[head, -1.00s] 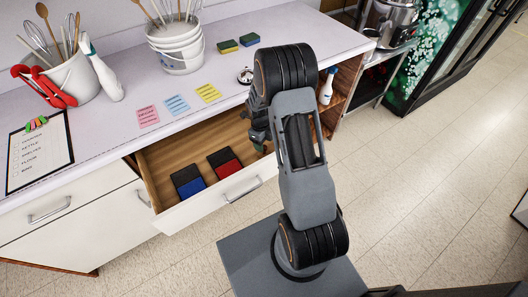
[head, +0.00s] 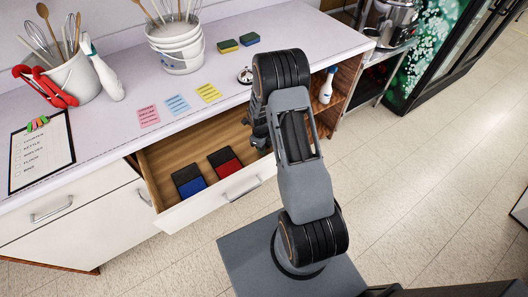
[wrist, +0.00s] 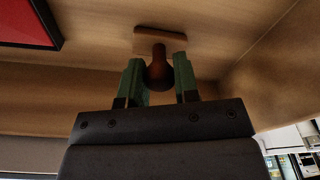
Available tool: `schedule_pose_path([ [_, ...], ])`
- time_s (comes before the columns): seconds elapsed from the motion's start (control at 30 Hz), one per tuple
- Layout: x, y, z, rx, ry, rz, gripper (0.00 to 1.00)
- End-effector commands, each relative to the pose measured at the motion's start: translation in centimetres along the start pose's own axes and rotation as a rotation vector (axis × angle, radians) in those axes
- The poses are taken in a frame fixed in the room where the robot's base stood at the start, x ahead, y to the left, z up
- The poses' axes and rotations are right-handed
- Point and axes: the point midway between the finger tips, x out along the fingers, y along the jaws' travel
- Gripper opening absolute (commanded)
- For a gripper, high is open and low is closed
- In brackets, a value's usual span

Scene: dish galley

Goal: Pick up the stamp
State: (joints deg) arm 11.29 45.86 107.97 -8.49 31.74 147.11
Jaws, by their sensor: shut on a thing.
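The stamp (wrist: 159,68) has a dark brown rounded wooden handle and a lighter flat wooden base, and it shows in the wrist view inside the open drawer (head: 165,160). My gripper (wrist: 158,65) has its two green fingers on either side of the handle and is shut on it. The base lies beyond the fingertips, against or close to the drawer floor; I cannot tell whether it touches. In the head view my arm hides the stamp, and my gripper (head: 259,144) shows over the drawer's right end.
A blue pad (head: 189,182) and a red pad (head: 225,163) lie left of my gripper in the drawer. Sticky notes (head: 177,105), a bell (head: 244,75), sponges (head: 228,47) and a clipboard (head: 42,155) lie on the counter. The drawer walls stand close around my gripper.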

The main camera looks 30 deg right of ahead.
Motion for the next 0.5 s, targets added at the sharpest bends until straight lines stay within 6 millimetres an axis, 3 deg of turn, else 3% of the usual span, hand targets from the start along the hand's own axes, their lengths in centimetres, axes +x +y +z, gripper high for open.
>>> schedule_pose_path([
  [0.13, 0.0, 0.0, 0.0, 0.0, 0.0, 0.0, 0.06],
  [0.37, -0.1, 0.0, 0.0, 0.0, -0.001, 0.0, 0.05],
  [0.5, -1.3, -0.1, -0.1, 0.001, -0.002, -0.002, 0.05],
])
